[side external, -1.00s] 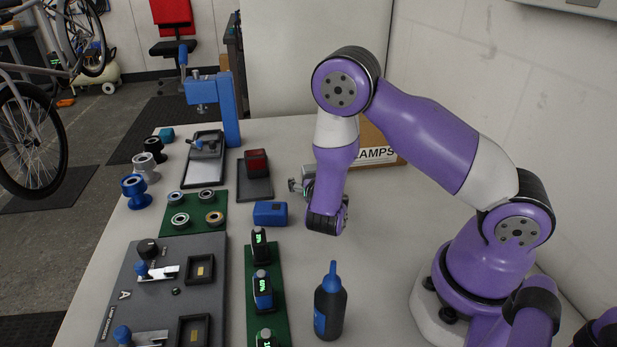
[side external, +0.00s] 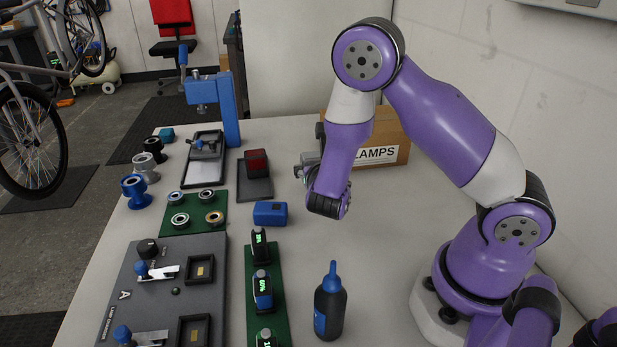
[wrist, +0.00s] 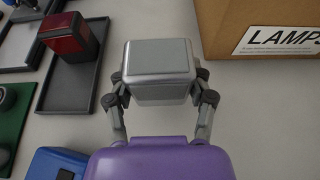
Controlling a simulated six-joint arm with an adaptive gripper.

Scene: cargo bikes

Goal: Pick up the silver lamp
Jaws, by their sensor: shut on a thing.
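The silver lamp (wrist: 158,60) is a boxy grey block with rounded edges. In the wrist view it sits between the two fingers of my gripper (wrist: 160,95), which are shut on its sides. In the side external view my gripper (side external: 306,168) is over the bench left of the cardboard box, mostly hidden behind my wrist. The lamp cannot be clearly told from the gripper there. I cannot tell how far it is above the bench.
A cardboard box marked LAMPS (side external: 376,153) stands close behind. A red lamp (side external: 256,162) sits on a dark tray (side external: 257,189) to the left. A blue block (side external: 270,213) and a dark bottle (side external: 330,302) stand nearer. Bench between bottle and box is clear.

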